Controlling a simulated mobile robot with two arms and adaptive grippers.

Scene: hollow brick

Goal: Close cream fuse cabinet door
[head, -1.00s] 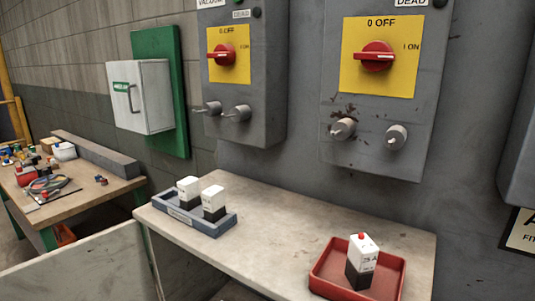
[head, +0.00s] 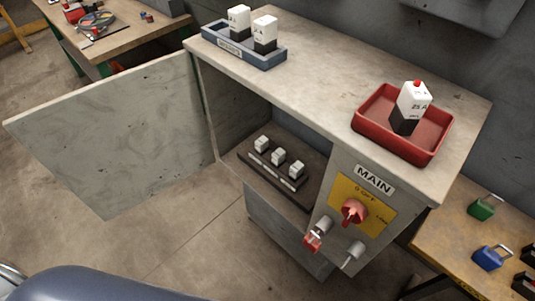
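The cream fuse cabinet (head: 340,50) stands in the middle of the head view. Its door (head: 120,130) is swung wide open to the left, hinged at the cabinet's left front edge. Inside the open compartment, several white fuses sit on a dark fuse block (head: 262,168). To the right of the opening is a grey panel marked MAIN (head: 374,180) with a red rotary switch (head: 354,211) on a yellow plate. Neither gripper shows in the head view.
On the cabinet top are a blue-grey tray (head: 250,58) with two fuses and a red tray (head: 420,147) with one fuse. A red padlock (head: 313,238) hangs below the switch. A workbench (head: 125,32) stands behind left; another table (head: 455,230) with padlocks is right. Floor before the door is clear.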

